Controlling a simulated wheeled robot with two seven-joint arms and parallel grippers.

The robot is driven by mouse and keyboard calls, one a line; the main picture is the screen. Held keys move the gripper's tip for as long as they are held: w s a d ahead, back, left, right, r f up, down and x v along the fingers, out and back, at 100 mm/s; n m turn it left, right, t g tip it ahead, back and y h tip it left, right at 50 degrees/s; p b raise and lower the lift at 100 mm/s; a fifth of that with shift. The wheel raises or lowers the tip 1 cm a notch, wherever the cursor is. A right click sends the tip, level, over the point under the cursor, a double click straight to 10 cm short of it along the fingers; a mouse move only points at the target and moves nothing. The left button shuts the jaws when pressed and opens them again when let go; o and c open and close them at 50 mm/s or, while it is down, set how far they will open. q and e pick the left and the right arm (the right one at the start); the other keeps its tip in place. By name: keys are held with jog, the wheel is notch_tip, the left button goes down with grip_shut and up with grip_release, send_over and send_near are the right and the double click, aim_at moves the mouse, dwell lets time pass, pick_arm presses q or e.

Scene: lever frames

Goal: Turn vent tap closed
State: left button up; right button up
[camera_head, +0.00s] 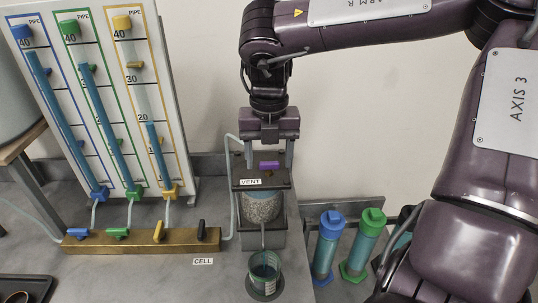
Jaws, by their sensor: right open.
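The vent tap (269,165) has a small purple handle that lies left to right in the picture. It sits on the dark lid (278,183) of the cell, behind the white VENT label (250,182). My right gripper (270,154) points down over the lid from above. Its two fingers are apart, one on each side of the purple handle, with visible gaps to it. I cannot tell the exact height of the fingertips over the lid. The cell's clear body (262,207) with grey grains stands below the lid. My left gripper is not in view.
A panel (176,60) with blue, green and yellow pipes stands at the left. A brass manifold (140,243) with several coloured taps lies before it. A beaker (264,268) stands in front of the cell. Blue (326,246) and green (364,247) capped tubes stand right, near my arm.

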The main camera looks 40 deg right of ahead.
aim_at(269, 162)
notch_tip(269, 162, up, 8)
jog(key=shift+f+b, duration=0.1)
jog(key=shift+b, duration=0.2)
dwell(0.7)
